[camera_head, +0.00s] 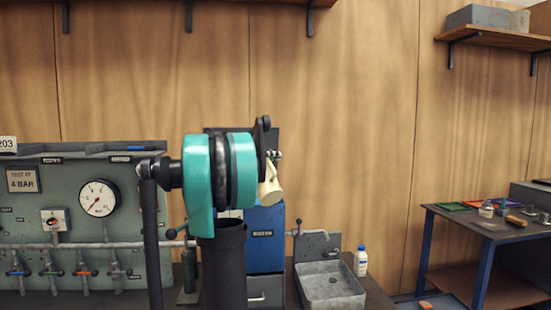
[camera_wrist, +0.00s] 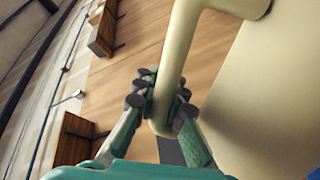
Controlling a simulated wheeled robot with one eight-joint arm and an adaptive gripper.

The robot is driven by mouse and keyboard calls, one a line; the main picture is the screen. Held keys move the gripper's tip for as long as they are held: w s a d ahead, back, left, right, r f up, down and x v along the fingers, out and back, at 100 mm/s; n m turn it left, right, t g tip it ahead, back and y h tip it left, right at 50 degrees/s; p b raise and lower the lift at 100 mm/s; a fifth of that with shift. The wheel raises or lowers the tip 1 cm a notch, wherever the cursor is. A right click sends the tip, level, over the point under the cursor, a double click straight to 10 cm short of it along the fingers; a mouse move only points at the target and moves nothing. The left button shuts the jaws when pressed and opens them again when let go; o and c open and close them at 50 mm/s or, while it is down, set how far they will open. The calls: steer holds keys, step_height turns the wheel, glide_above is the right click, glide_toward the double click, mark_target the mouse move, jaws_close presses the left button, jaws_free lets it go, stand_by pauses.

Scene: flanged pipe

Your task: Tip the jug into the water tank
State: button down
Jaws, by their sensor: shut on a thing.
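The cream jug (camera_wrist: 270,95) fills the right of the wrist view, with its handle between the fingers of my gripper (camera_wrist: 160,98). My gripper is shut on the handle. In the head view only part of the jug (camera_head: 270,188) shows beyond my teal and black arm, and it looks tilted. It is above a blue box (camera_head: 265,238) with a small label, which seems to be the water tank. My arm hides the box's left part and most of the gripper. Its top opening cannot be seen, nor whether any water is flowing.
A grey test bench (camera_head: 70,215) with a gauge and several taps stands left. A small sink (camera_head: 330,284) with a tap is right of the blue box, and a white bottle (camera_head: 361,261) stands beside it. A blue-legged table (camera_head: 483,231) is far right.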

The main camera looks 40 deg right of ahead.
steer(key=shift+w+d+f+n, duration=0.1)
steer(key=shift+w+f+n, duration=0.05)
steer(key=shift+w+n, duration=0.35)
steer(key=shift+w+d+f+n, duration=0.1)
steer(key=shift+w+n, duration=0.3)
steer(key=shift+n, duration=0.1)
steer(key=shift+r, duration=0.1)
stand_by(1.7)
step_height(320, 180, up, 12)
steer(key=m, duration=1.2)
steer(key=shift+m, duration=0.3)
steer(key=shift+a, duration=0.1)
